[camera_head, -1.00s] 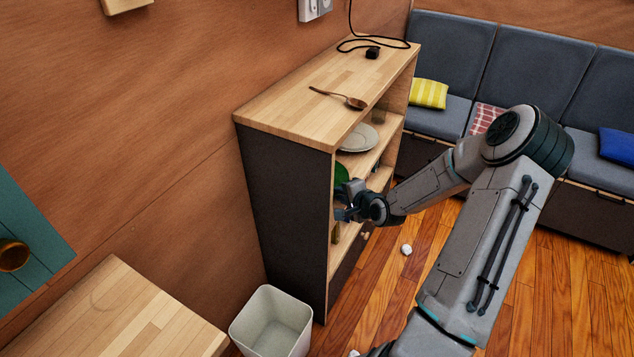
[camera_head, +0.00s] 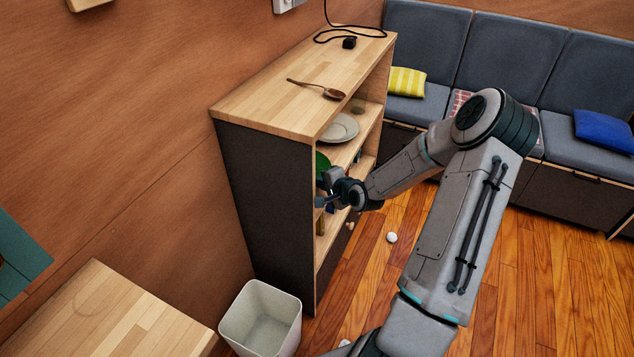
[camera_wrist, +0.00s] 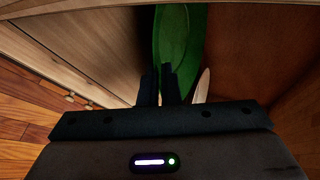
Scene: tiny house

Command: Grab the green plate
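The green plate (camera_head: 321,163) stands upright in the shelf unit, partly hidden by the unit's side panel and my gripper in the head view. In the wrist view the green plate (camera_wrist: 181,38) is seen nearly edge-on, straight ahead of the fingers. My gripper (camera_head: 321,188) is at the front opening of the shelf. In the wrist view my gripper's two dark fingers (camera_wrist: 159,88) are close together, with the plate's near rim between them. The gripper looks shut on that rim, though the contact itself is dark.
The wooden shelf unit (camera_head: 262,167) has a wooden spoon (camera_head: 318,88) on top and a pale plate (camera_head: 340,128) on its upper shelf. A pale bin (camera_head: 261,318) stands at its near end. A small white object (camera_head: 392,237) lies on the open floor.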

